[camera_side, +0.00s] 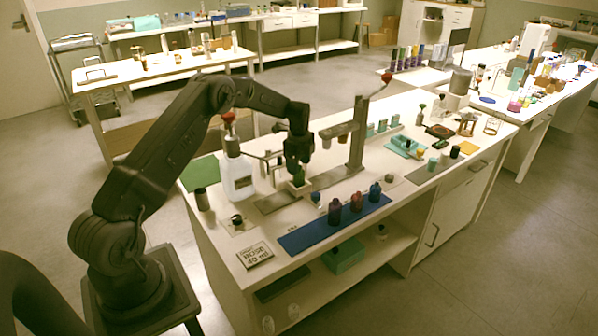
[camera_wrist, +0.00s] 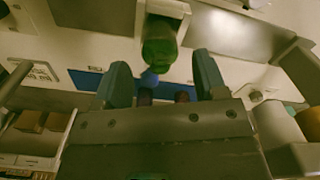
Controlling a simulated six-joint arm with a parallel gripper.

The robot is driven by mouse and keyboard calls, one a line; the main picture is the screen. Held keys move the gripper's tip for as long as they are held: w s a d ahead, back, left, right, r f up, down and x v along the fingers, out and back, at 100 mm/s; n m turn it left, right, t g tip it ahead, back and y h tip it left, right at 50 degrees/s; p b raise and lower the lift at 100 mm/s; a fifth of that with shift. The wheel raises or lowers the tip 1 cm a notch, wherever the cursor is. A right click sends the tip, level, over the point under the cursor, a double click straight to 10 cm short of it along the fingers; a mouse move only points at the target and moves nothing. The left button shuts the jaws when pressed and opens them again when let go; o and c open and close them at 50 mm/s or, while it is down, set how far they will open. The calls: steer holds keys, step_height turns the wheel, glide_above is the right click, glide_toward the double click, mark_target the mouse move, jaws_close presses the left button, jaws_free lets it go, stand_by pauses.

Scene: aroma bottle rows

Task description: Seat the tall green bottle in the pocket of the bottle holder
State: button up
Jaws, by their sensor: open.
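The tall green bottle (camera_wrist: 158,52) shows just beyond my fingertips in the wrist view, with its lower end against a pale block, the bottle holder (camera_wrist: 170,7). In the side view the green bottle (camera_side: 298,179) is directly below my gripper (camera_side: 298,168) and appears upright at the pale holder (camera_side: 299,188). How deep it sits in the pocket cannot be told. My gripper (camera_wrist: 162,78) is open, its two fingers apart on either side of the bottle's line, with no visible grip on it.
A blue mat (camera_side: 310,236) carries dark red and blue bottles at the front. A stand with an upright post (camera_side: 357,140) is close on the right. A white jug (camera_side: 238,180) stands on the left. A lettered sign (camera_side: 255,254) lies at the front left.

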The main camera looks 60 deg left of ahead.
step_height(320, 180, up, 8)
steer(key=s+d+r+n+t, duration=0.1)
steer(key=s+d+r+n, duration=0.3)
steer(key=d+r, duration=0.45)
steer(key=s+d+r+n+t, duration=0.1)
steer(key=s+d+r+n, duration=0.1)
steer(key=s+d+r, duration=0.55)
steer(key=s+d+n+t, duration=0.1)
steer(key=s+d+n, duration=0.1)
steer(key=s+d, duration=0.2)
steer(key=s+d+n+t, duration=0.1)
steer(key=s+d+n, duration=0.2)
steer(key=s, duration=0.7)
steer(key=s+d+r+n+t, duration=0.1)
steer(key=s+d+n, duration=0.1)
steer(key=s+d, duration=0.3)
steer(key=shift+s+t, duration=0.3)
steer(key=shift+s, duration=0.8)
